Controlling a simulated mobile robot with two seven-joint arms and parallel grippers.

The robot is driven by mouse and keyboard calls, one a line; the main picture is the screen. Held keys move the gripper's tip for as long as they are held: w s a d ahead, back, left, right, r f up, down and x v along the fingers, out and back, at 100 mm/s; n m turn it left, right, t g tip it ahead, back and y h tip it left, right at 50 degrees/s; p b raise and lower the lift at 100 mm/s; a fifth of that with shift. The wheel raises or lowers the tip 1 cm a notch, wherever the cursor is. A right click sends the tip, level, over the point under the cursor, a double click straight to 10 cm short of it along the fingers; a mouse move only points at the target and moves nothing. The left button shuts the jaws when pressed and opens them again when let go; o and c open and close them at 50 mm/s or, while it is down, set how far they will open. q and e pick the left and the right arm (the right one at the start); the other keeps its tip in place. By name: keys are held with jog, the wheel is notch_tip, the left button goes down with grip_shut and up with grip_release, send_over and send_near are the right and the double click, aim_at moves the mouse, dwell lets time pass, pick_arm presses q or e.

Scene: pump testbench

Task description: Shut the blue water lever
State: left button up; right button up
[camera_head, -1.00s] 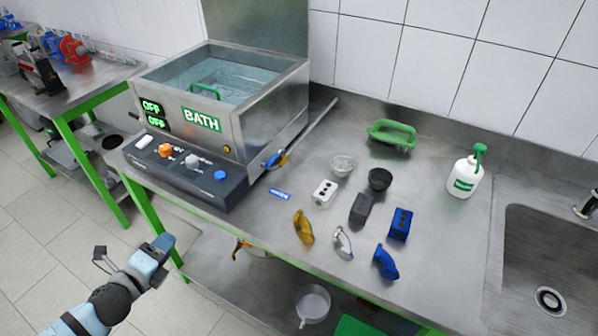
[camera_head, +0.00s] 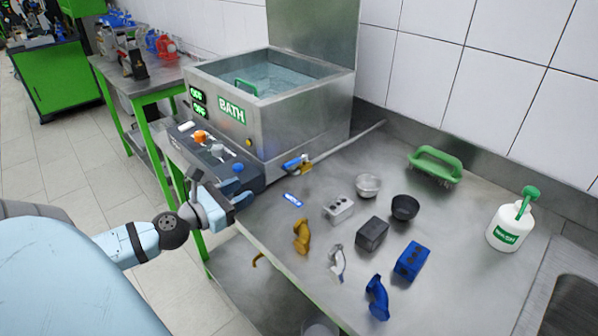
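The blue water lever (camera_head: 291,163) sits on a small brass valve (camera_head: 306,167) low at the right side of the steel bath (camera_head: 252,137). A pipe (camera_head: 350,142) runs from there towards the wall. The lever looks roughly in line with this pipe. My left gripper (camera_head: 238,203) is by the bench's front edge, in front of the control panel's right end. It is apart from the lever, to its left and nearer to me. I cannot tell its finger opening. My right gripper is not in view.
The control panel (camera_head: 215,160) with several knobs fronts the bath. A blue label (camera_head: 293,200), white box (camera_head: 339,209), yellow elbow (camera_head: 302,236), silver bowl (camera_head: 367,185) and blue block (camera_head: 411,261) lie right of my gripper. A white bottle (camera_head: 508,225) stands further right.

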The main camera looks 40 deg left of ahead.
aim_at(285, 166)
pick_arm(q)
jog(key=shift+w+r, duration=0.1)
jog(key=shift+w, duration=0.25)
jog(key=w, duration=0.9)
jog(key=w+d+p, duration=0.1)
jog(key=w, duration=0.3)
jog(key=shift+w, duration=0.2)
grip_shut()
